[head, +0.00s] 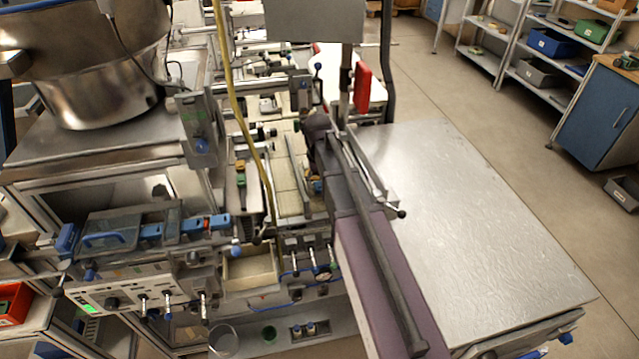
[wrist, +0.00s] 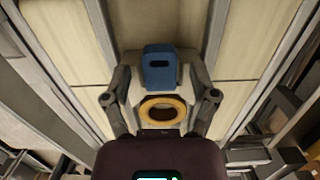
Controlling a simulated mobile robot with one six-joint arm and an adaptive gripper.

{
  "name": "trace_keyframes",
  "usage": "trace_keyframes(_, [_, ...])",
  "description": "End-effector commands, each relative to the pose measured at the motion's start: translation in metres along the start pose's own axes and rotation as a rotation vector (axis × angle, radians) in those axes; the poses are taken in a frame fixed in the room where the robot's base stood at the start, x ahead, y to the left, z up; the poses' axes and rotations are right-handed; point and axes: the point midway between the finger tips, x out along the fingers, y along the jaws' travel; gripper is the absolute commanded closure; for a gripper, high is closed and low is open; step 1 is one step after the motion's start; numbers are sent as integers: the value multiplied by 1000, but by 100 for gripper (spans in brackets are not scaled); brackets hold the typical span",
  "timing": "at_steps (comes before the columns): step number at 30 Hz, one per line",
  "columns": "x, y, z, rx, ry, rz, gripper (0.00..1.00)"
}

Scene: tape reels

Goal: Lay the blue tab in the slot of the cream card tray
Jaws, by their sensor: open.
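In the wrist view a blue tab (wrist: 160,62) with a dark oblong opening stands at a pale grey block, just beyond my fingertips. My gripper (wrist: 160,98) is open, one finger on each side of an orange-yellow ring (wrist: 163,103) in front of the tab. No contact with the tab shows. Cream panels (wrist: 60,32) divided by grey rails lie around the block; I cannot tell whether they are the card tray, and no slot is clear. In the head view my arm largely hides the gripper area, beside a cream strip (head: 286,190).
A bare metal table (head: 470,220) lies to the right. A large metal bowl (head: 90,70) stands at the left. A cream-coloured open bin (head: 250,270) and a control panel (head: 130,298) are at the front. A yellow hose (head: 230,85) hangs near my arm.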

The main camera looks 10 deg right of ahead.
Motion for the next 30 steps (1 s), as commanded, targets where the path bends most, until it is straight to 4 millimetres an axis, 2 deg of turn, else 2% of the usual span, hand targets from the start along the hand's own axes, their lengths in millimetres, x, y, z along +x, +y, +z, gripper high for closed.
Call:
trace_keyframes(8, [-3, 0, 0, 0, 0, 0, 24])
trace_keyframes(14, [-12, -1, 2, -1, 0, 0, 24])
trace_keyframes(30, [-57, -1, 2, -1, 0, 0, 24])
